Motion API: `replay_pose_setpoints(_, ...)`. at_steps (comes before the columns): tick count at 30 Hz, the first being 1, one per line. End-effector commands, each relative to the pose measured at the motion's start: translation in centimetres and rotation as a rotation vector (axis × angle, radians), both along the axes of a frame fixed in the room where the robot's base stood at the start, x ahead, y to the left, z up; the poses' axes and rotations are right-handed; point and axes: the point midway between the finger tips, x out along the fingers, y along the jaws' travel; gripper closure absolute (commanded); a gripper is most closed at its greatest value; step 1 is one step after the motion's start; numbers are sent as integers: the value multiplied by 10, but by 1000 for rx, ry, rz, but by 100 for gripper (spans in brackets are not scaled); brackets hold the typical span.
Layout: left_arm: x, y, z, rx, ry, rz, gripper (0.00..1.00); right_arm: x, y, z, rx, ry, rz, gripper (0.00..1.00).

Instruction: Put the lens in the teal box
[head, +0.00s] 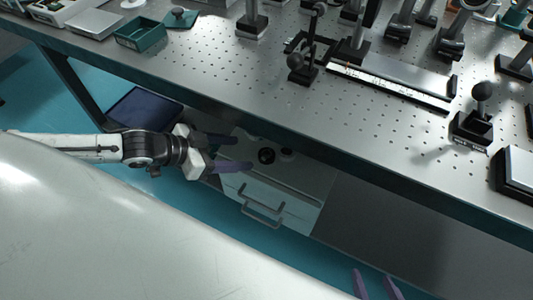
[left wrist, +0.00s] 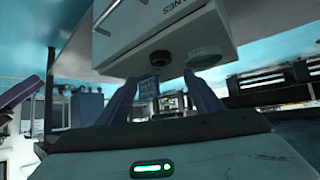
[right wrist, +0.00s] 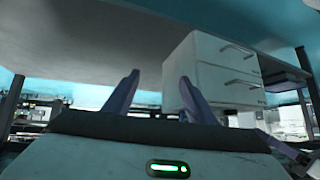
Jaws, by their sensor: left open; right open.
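The teal box (head: 140,35) is an open tray at the back left of the optical table. A small dark round piece (head: 266,156), possibly the lens, sits on the white drawer cabinet (head: 285,185) below the table edge; it also shows in the left wrist view (left wrist: 160,59). A paler round piece (head: 287,153) is beside it. I cannot tell which is the lens. My left gripper (head: 237,153) is open and empty, its fingers just left of the dark piece. My right gripper (head: 373,274) is open and empty at the bottom of the head view.
The perforated table (head: 215,80) overhangs the back of the cabinet. A teal lid-like piece (head: 180,18) lies beside the box. Posts, mounts and a long rail (head: 390,85) crowd the table's right side. A dark blue bin (head: 143,108) stands below, behind my left arm.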

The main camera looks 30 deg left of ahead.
Motion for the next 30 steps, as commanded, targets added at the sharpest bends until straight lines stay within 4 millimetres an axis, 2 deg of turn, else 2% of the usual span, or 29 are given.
replay_pose_setpoints(2, 6, 1, -3, 0, -1, 4, 40, 0, 0, -3, 0, 0, 0, 49)
replay_pose_setpoints(9, 27, -16, -24, 1, -3, 3, 40, 1, 1, -9, 10, -4, -6, 49)
replay_pose_setpoints(15, 36, -23, -34, 1, -1, 2, 40, 1, 2, -8, 17, -12, -9, 49)
replay_pose_setpoints(22, 57, -38, -57, 1, -2, 2, 40, 0, 3, -15, 32, -17, -16, 49)
replay_pose_setpoints(30, 65, -44, -64, 4, 0, 1, 40, -2, 5, -12, 42, -20, -19, 49)
